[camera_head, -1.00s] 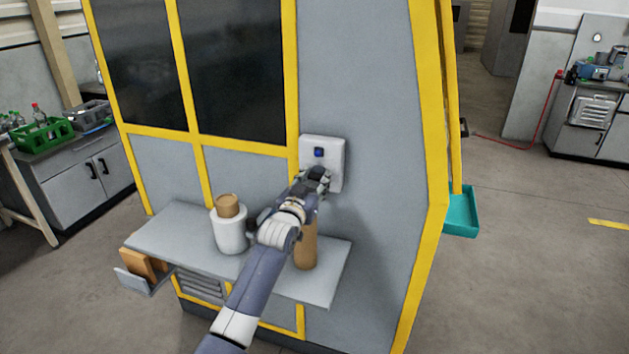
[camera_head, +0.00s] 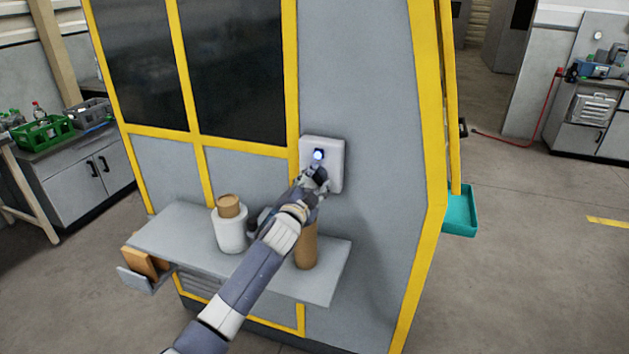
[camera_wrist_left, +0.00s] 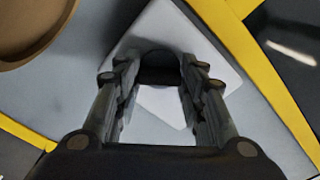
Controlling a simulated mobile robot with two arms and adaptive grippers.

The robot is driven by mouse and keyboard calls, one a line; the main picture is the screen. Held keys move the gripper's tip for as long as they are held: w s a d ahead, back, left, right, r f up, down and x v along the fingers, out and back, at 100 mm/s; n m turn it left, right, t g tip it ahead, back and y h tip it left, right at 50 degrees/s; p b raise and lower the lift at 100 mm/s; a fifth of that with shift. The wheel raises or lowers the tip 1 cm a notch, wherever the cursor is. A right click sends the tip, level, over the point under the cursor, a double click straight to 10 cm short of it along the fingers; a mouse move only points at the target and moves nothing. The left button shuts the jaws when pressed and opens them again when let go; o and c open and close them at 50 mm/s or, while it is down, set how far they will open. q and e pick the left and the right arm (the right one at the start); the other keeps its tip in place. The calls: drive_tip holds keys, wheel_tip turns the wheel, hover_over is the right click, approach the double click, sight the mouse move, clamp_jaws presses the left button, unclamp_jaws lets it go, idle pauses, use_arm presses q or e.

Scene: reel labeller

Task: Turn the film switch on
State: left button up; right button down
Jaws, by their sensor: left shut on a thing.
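The white switch box (camera_head: 337,160) is fixed to the grey side of the machine. Its small indicator (camera_head: 318,155) glows bright blue-white. My left gripper (camera_head: 319,178) is at the lower part of the box, just below the indicator. In the left wrist view its fingers stand on both sides of a dark switch knob (camera_wrist_left: 160,70) and are shut on it. The white plate (camera_wrist_left: 215,60) shows behind the fingers. In the head view the gripper hides the knob. My right gripper is not in view.
A grey shelf (camera_head: 178,232) juts out below the box. On it stand a white roll (camera_head: 230,234) with a brown core (camera_head: 228,206) and a brown cylinder (camera_head: 307,250), close under my left arm. A teal tray (camera_head: 461,213) hangs at the right.

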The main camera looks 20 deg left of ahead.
use_arm(q)
drive_tip(key=m, duration=0.3)
drive_tip(key=shift+m, duration=0.4)
drive_tip(key=shift+m+p, duration=0.45)
drive_tip(key=shift+m, duration=1.45)
drive_tip(key=o, duration=1.1)
drive_tip(key=shift+c, duration=0.2)
drive_tip(key=shift+s, duration=0.1)
drive_tip(key=s, duration=1.1)
drive_tip(key=shift+s+a, duration=0.2)
drive_tip(key=shift+s, duration=0.2)
